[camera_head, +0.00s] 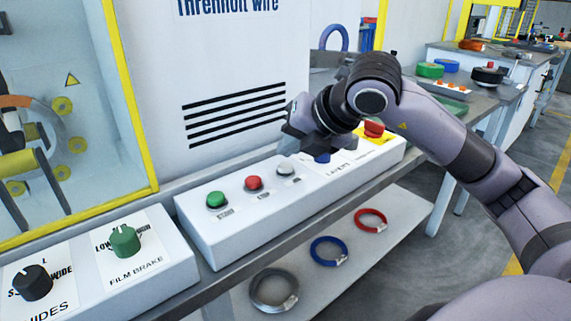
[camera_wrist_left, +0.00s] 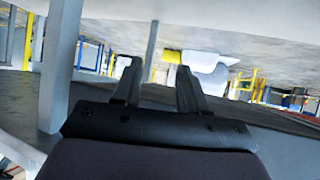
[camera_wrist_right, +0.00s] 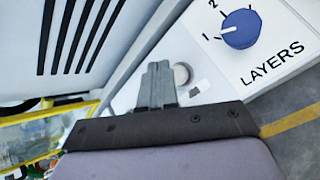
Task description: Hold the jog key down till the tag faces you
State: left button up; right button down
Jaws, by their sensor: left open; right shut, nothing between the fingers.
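A white push button (camera_head: 285,169) sits on the control box, right of a red button (camera_head: 254,183) and a green one (camera_head: 216,199). Its label is too small to read, so I cannot tell that it is the jog key. My right gripper (camera_head: 288,138) is shut and empty, just above and behind the white button. In the right wrist view its closed fingers (camera_wrist_right: 158,80) partly cover the white button (camera_wrist_right: 182,73); contact is unclear. My left gripper (camera_wrist_left: 155,82) is open and empty, outside the head view. No tag is clearly visible.
A blue LAYERS knob (camera_wrist_right: 242,29) lies right of the white button, then a red stop button (camera_head: 373,129) on yellow. A green FILM BRAKE knob (camera_head: 125,240) is at left. Behind glass, yellow rollers (camera_head: 62,106) surround a ring. Coils (camera_head: 273,290) lie on the lower shelf.

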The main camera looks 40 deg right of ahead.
jog(key=shift+f, duration=0.15)
jog(key=shift+f+b, duration=0.35)
jog(key=shift+b, duration=0.25)
